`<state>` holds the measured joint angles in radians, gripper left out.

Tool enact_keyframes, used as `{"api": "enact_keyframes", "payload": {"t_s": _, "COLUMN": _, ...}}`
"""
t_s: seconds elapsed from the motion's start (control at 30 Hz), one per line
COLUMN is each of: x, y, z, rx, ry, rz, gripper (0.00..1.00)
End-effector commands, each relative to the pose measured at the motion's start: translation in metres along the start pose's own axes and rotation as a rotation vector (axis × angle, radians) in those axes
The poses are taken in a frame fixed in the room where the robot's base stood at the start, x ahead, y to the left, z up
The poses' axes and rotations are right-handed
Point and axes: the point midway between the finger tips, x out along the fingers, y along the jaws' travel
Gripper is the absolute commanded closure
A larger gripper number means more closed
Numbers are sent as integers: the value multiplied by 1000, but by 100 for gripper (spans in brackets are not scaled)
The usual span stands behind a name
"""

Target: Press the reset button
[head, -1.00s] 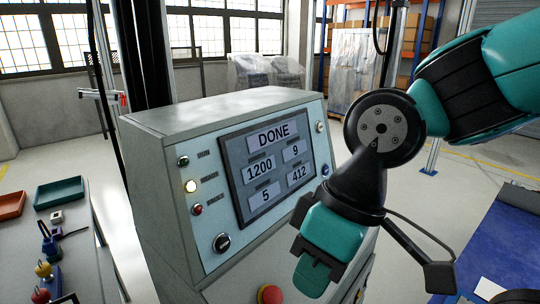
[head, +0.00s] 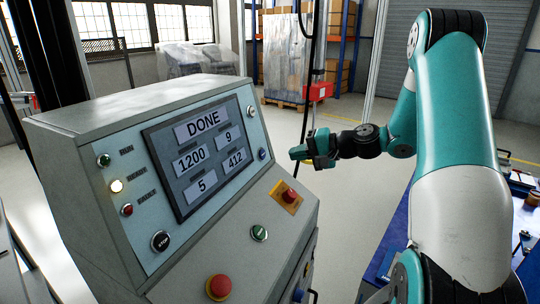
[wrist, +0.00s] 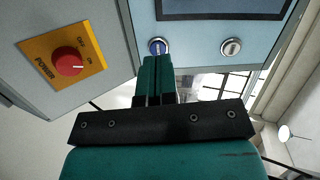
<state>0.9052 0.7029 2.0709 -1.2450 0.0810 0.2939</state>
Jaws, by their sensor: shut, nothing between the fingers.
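The grey control panel (head: 140,120) has a screen (head: 205,158) reading DONE, 1200, 9, 5 and 412. A small blue button (head: 262,154) sits at the panel's right edge; it also shows in the wrist view (wrist: 158,46). A white button (head: 251,111) is above it, also in the wrist view (wrist: 231,46). I cannot read which is labelled reset. My gripper (head: 294,153) is shut and empty, right of the blue button in the head view. In the wrist view its closed fingertips (wrist: 153,60) point at the blue button, just below it in the picture; contact is unclear.
A red power switch on a yellow plate (head: 286,195) is below my gripper; it is large in the wrist view (wrist: 68,61). A green button (head: 259,232), red mushroom button (head: 218,287) and black STOP button (head: 161,241) are lower.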

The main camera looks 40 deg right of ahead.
Motion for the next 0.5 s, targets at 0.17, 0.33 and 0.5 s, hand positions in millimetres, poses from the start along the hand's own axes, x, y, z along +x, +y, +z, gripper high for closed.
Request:
{"api": "enact_keyframes", "payload": {"t_s": 0.17, "x": -28, "y": 24, "z": -33, "rx": 94, "ry": 114, "rz": -71, "gripper": 100}}
{"api": "enact_keyframes", "payload": {"t_s": 0.33, "x": -34, "y": 28, "z": -39, "rx": 108, "ry": 135, "rz": -87, "gripper": 100}}
{"api": "enact_keyframes", "payload": {"t_s": 0.5, "x": -33, "y": 27, "z": -38, "rx": 107, "ry": 133, "rz": -85, "gripper": 100}}
